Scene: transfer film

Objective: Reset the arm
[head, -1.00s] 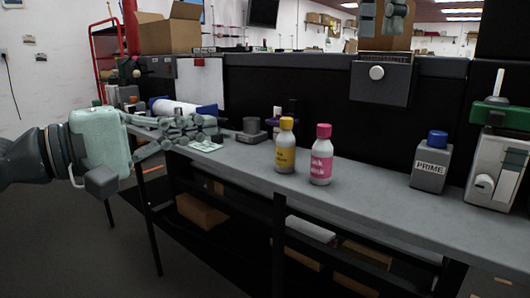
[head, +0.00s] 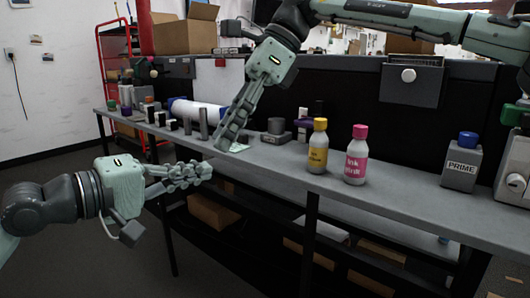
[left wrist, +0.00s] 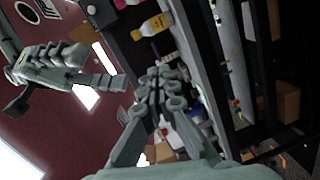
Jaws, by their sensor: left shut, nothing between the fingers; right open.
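My left gripper (head: 207,170) is shut and empty in the head view. It hangs in front of the bench (head: 412,199), near its front edge. It also fills the middle of the left wrist view (left wrist: 157,75). My right gripper (head: 224,144) comes in from the upper right and points down over the bench, above a small pale sheet (head: 236,147). It is open, and no held thing shows in it. It shows at the left of the left wrist view (left wrist: 118,82). A white roll with blue ends (head: 198,113) lies on the bench behind the right gripper.
A yellow-labelled bottle (head: 318,150), a pink-labelled bottle (head: 356,158) and a grey PRIME bottle (head: 461,165) stand upright on the bench. A grey round object (head: 276,131) stands behind the sheet. A lower shelf holds cardboard boxes (head: 212,213). The floor at left is clear.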

